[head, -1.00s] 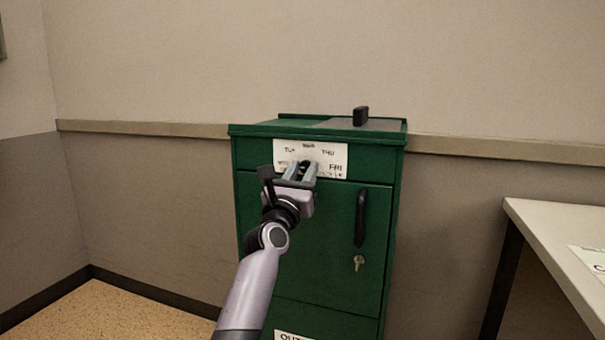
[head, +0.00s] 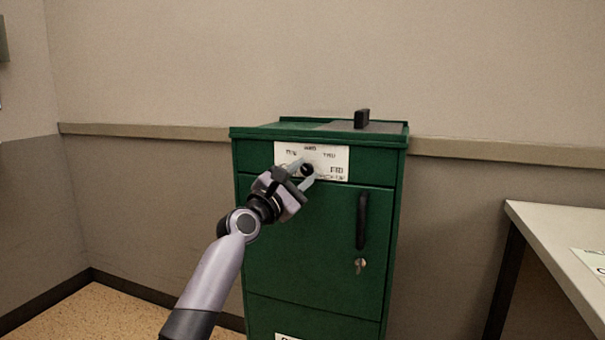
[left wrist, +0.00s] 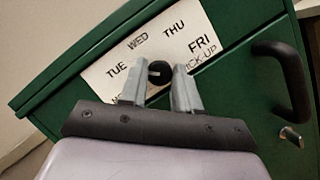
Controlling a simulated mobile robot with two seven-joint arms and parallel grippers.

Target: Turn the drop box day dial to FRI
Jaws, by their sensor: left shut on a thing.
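The day dial is a black round knob (head: 307,170) on a white label plate (head: 335,160) at the top front of the green drop box (head: 320,240). In the left wrist view the knob (left wrist: 159,73) has a small light mark; I cannot tell which day it points to. The plate (left wrist: 115,85) reads TUE, WED, THU and FRI, with FRI at the right; its lower edge is partly hidden by my fingers. My left gripper (head: 302,174) is shut on the knob, one finger on either side, its body tilted. My right gripper is not in view.
A black handle (head: 362,222) and a key in a lock (head: 360,265) are on the box door, right of my gripper. A black block (head: 361,118) stands on the box top. A pale table (head: 560,235) is at the right. The floor at the left is clear.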

